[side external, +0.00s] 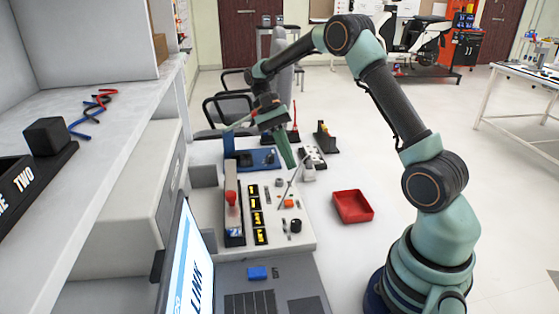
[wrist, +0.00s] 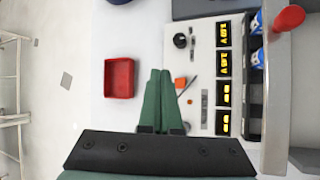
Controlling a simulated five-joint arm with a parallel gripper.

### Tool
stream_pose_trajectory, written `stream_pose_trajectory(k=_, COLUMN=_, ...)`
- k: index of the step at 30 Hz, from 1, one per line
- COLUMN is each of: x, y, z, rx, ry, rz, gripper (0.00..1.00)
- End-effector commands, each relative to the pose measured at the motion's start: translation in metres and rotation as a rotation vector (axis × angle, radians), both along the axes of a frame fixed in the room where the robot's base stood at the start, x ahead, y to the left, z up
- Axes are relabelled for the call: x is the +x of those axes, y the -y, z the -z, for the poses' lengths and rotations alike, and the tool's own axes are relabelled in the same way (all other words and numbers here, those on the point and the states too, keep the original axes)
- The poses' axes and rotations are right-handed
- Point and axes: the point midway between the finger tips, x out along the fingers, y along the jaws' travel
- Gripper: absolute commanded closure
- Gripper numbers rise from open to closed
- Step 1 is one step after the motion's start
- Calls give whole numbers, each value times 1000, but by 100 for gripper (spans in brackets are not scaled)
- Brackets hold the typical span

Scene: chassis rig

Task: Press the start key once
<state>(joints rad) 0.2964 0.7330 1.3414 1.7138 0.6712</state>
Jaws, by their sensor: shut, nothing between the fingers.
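My gripper (side external: 291,165) has green fingers, pressed together and pointing down over the far part of the white control panel (side external: 310,240). In the wrist view the closed fingertips (wrist: 160,72) hold nothing. A small orange-red key (side external: 289,203) sits on the panel, nearer the camera than the fingertips in the side view. In the wrist view this key (wrist: 181,83) shows just right of the fingers, partly beside a thin grey rod (wrist: 189,88). No label is readable, so I cannot tell whether it is the start key. The fingers look apart from it, above the panel.
A red tray (side external: 353,206) lies to the right. A laptop screen (side external: 183,270) and a blue block (side external: 258,273) are in front. Free white surface surrounds the tray.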

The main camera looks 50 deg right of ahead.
Motion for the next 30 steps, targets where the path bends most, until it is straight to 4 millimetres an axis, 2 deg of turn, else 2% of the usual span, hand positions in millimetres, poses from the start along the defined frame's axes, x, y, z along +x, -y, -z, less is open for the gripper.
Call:
stream_pose_trajectory(k=5, x=0, y=0, z=0, rx=0, ry=1, rz=-1, gripper=100)
stream_pose_trajectory(k=10, x=0, y=0, z=9, rx=1, ry=0, rz=-2, gripper=100)
stream_pose_trajectory(k=24, x=0, y=0, z=68, rx=1, ry=0, rz=-2, gripper=100)
stream_pose_trajectory(k=30, x=0, y=0, z=83, rx=1, ry=2, rz=-1, gripper=100)
